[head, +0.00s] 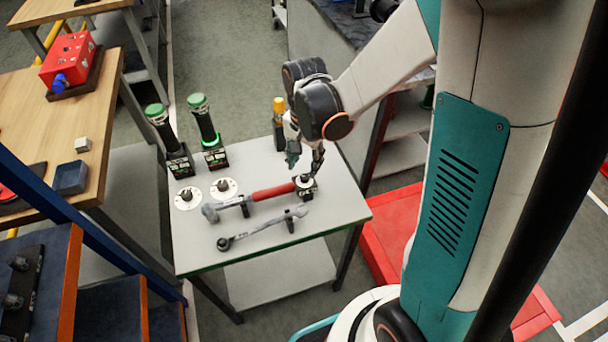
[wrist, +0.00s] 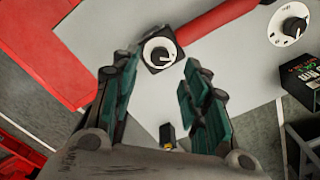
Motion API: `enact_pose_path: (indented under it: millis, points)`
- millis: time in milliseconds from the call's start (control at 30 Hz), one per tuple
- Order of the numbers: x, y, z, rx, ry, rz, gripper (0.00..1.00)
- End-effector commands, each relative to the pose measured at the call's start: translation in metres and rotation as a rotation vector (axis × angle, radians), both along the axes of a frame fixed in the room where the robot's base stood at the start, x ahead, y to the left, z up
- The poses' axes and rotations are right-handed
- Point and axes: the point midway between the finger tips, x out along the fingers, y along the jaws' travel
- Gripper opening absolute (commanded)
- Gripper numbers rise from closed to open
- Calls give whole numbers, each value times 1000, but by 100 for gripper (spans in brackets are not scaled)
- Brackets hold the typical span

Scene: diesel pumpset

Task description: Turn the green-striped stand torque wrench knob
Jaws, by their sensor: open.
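A grey-white stand (head: 335,215) has a green stripe along its front edge. A torque wrench with a red handle (head: 272,192) lies on it; the handle also shows in the wrist view (wrist: 215,27). At the handle's right end is a white round knob (head: 307,182) with a dark pointer on a black square base; it also shows in the wrist view (wrist: 158,52). My gripper (head: 305,164) is over the knob, pointing down. In the wrist view its teal fingers (wrist: 160,62) are spread apart, with the knob beyond and between their tips. No finger visibly touches it.
Two white dials (head: 188,199) and (head: 223,188) lie at the stand's left. Two green-capped black tools (head: 162,130) and (head: 206,122) stand behind them. A yellow-topped tool (head: 279,106) stands behind my gripper. A grey wrench (head: 262,230) lies in front. A red platform (head: 395,235) is on the right.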

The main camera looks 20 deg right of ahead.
Motion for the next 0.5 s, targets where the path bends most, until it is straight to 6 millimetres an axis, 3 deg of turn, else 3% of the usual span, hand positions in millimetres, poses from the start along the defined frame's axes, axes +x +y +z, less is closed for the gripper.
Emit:
enact_pose_path:
  millis: [33, 200, 500]
  points:
    - [1, 0, -13, 0, 0, 0, 42]
    - [0, 0, -38, 0, 0, 0, 42]
    - [0, 0, -52, 0, 0, 0, 42]
